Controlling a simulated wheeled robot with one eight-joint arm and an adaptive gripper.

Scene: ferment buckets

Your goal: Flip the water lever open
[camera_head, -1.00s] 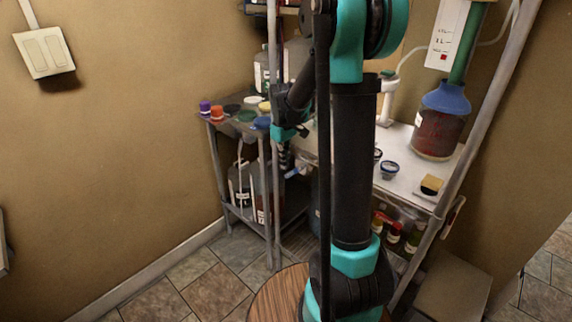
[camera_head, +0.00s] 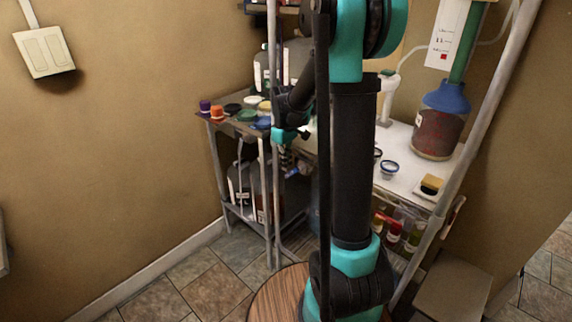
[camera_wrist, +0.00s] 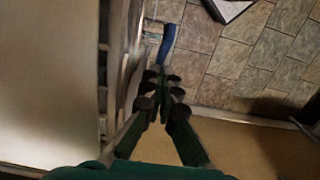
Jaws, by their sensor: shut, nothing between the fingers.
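A blue lever (camera_wrist: 167,43) shows in the wrist view, just beyond my fingertips, at the edge of the metal stand. A small blue part, likely the same lever, shows in the head view (camera_head: 293,172) right by my gripper's tip. My gripper (camera_wrist: 161,82) has its fingers together with nothing between them. In the head view my gripper (camera_head: 286,163) points down beside the shelf and is partly hidden by the stand's post. I cannot tell whether the fingertips touch the lever.
A white table (camera_head: 405,150) with a bucket of dark red liquid (camera_head: 438,130) stands at the right. A grey shelf (camera_head: 228,128) with several coloured lids stands left of my gripper, with large jugs (camera_head: 262,188) below. The tiled floor at the left is clear.

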